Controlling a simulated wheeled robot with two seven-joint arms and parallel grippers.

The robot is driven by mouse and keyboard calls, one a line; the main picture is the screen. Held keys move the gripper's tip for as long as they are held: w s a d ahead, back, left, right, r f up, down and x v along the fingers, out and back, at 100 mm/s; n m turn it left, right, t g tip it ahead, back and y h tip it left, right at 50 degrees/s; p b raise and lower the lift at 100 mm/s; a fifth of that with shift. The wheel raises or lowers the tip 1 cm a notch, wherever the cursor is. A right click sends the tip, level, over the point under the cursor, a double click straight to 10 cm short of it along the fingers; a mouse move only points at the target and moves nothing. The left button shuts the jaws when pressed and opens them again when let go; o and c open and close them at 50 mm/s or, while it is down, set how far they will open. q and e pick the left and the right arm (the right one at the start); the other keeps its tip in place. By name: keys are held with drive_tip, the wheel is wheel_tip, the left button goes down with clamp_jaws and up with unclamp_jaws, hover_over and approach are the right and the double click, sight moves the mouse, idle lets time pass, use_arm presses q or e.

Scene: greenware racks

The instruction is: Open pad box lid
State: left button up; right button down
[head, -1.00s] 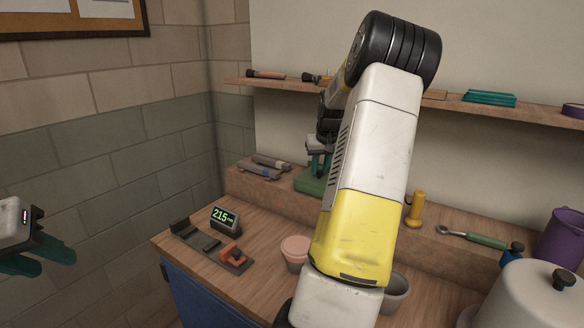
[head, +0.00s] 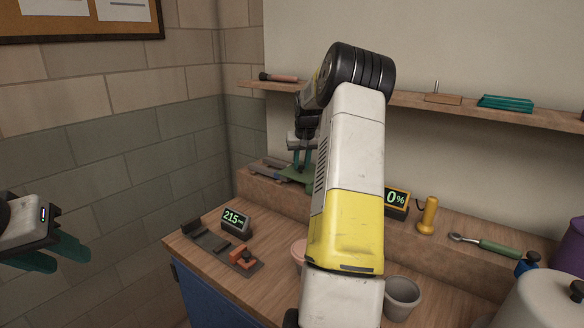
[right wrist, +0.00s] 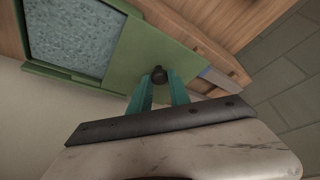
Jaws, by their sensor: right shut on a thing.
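The green pad box (right wrist: 62,73) shows large in the right wrist view, with a grey-blue textured pad (right wrist: 75,30) exposed inside its rim. My right gripper (right wrist: 159,80) is shut on this knob (right wrist: 159,74), one teal finger on each side. In the head view the lid (head: 293,175) shows under the right gripper (head: 302,160), and my arm hides most of the box. My left gripper (head: 52,258) is open and empty at the far left, away from the bench.
Tools (head: 266,169) lie on the raised ledge beside the lid. On the bench stand a 215 display (head: 235,221), a dark rack with an orange piece (head: 242,257), a pink cup (head: 298,251) and a grey cup (head: 402,298). A wooden shelf (head: 420,101) runs above.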

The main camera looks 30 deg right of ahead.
sight(291, 169)
drive_tip(key=shift+w+a, duration=0.35)
drive_tip(key=shift+w, duration=0.3)
drive_tip(key=shift+w+a, duration=0.35)
drive_tip(key=shift+w, duration=0.3)
drive_tip(key=shift+w+a, duration=0.35)
drive_tip(key=shift+w, duration=0.3)
drive_tip(key=c, duration=1.2)
unclamp_jaws()
drive_tip(key=shift+c, duration=0.2)
drive_tip(key=d+v, duration=0.1)
drive_tip(key=v, duration=0.6)
drive_tip(key=shift+a+r, duration=0.4)
drive_tip(key=shift+a, duration=0.15)
drive_tip(key=shift+s, duration=0.15)
